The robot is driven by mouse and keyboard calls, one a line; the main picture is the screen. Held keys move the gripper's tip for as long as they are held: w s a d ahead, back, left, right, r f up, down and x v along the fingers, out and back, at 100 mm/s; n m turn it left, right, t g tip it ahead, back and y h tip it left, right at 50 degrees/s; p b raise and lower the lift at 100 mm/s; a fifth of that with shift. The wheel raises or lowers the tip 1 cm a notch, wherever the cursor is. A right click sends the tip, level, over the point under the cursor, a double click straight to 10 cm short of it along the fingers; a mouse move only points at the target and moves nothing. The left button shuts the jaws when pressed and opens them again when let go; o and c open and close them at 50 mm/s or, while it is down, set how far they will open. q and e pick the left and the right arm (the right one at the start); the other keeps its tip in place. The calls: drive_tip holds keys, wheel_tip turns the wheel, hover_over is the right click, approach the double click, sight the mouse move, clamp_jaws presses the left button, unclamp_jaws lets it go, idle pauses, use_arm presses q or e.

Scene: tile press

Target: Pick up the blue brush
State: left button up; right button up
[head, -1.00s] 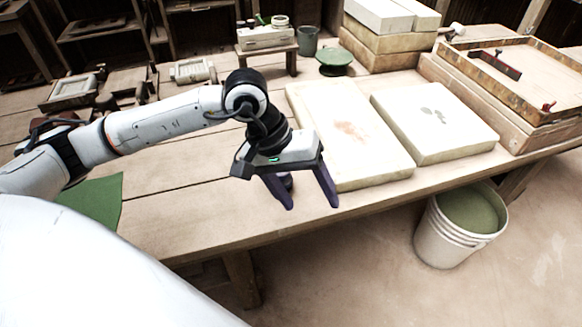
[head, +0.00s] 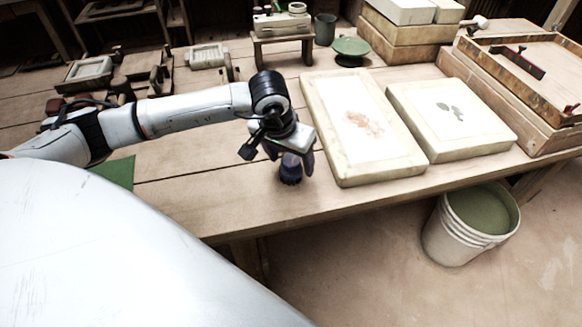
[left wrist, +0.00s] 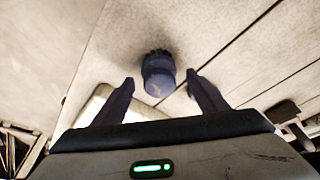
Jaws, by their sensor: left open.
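The blue brush (head: 290,172) is a short, dark blue, round piece standing on the wooden table near its front edge. In the left wrist view the brush (left wrist: 158,76) shows a rounded top, with dark bristles at its far side. My left gripper (head: 293,164) is just above and around the brush in the head view, which partly hides it. In the left wrist view my left gripper (left wrist: 158,80) is open, with one finger on each side of the brush and gaps between. My right gripper is not in view.
Two pale slabs (head: 335,130) (head: 470,105) lie right of the brush. A bucket (head: 465,235) stands on the floor below the table edge. A small stand (head: 283,43) and green dish (head: 351,46) are behind.

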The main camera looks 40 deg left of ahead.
sight(291, 159)
use_arm(q)
drive_tip(key=shift+w+f, duration=0.1)
drive_tip(key=shift+f, duration=0.35)
drive_tip(key=shift+c, duration=0.3)
drive_tip(key=c, duration=1.1)
drive_tip(key=shift+r, duration=0.15)
wheel_tip(291, 159, up, 10)
drive_tip(key=shift+f, duration=0.1)
